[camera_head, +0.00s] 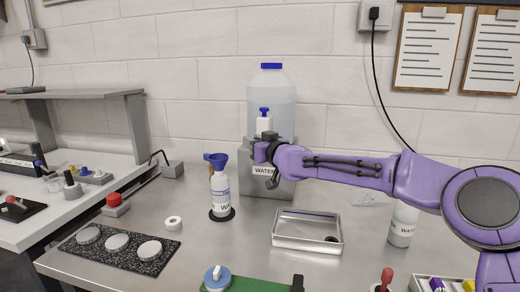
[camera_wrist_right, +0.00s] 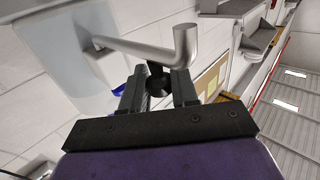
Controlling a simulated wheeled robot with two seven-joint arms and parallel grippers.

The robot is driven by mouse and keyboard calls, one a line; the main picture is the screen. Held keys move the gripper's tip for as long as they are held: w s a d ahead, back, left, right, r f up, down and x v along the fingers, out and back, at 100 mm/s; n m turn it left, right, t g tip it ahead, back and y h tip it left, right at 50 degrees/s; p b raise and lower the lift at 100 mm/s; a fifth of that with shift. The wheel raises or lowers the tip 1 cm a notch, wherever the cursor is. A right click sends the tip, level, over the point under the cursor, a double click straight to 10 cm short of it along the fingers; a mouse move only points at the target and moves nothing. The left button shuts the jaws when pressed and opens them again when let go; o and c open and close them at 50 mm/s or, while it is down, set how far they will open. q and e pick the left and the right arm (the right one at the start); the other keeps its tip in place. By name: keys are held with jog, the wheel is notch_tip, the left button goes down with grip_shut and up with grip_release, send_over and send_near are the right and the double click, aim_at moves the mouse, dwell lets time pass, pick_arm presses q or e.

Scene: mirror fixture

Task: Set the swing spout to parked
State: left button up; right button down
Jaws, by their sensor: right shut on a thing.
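The swing spout (camera_wrist_right: 150,50) is a grey metal pipe in the right wrist view. It runs from the pale tank at the left to a thick bent end at the right. A dark knob (camera_wrist_right: 158,78) shows just below the pipe, between the fingers of my right gripper (camera_wrist_right: 158,92). The gripper is shut on this knob. In the head view my right gripper (camera_head: 264,152) is in front of the grey stand marked WATER (camera_head: 284,187) and hides most of the spout. My left gripper is not in view.
A large clear tank (camera_head: 272,98) with a blue cap is on the stand. A bottle with a blue funnel (camera_head: 220,188) stands to its left on a dark disc. A metal tray (camera_head: 306,241) lies in front. A white bottle (camera_head: 402,226) is at the right.

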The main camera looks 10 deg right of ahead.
jog(key=shift+f+y, duration=0.15)
jog(key=shift+y, duration=0.15)
jog(key=c, duration=0.9)
grip_release()
jog(key=shift+s, duration=0.1)
jog(key=shift+s+d, duration=0.1)
jog(key=shift+s, duration=0.1)
jog(key=shift+b+v, duration=1.55)
jog(key=shift+v, duration=3.45)
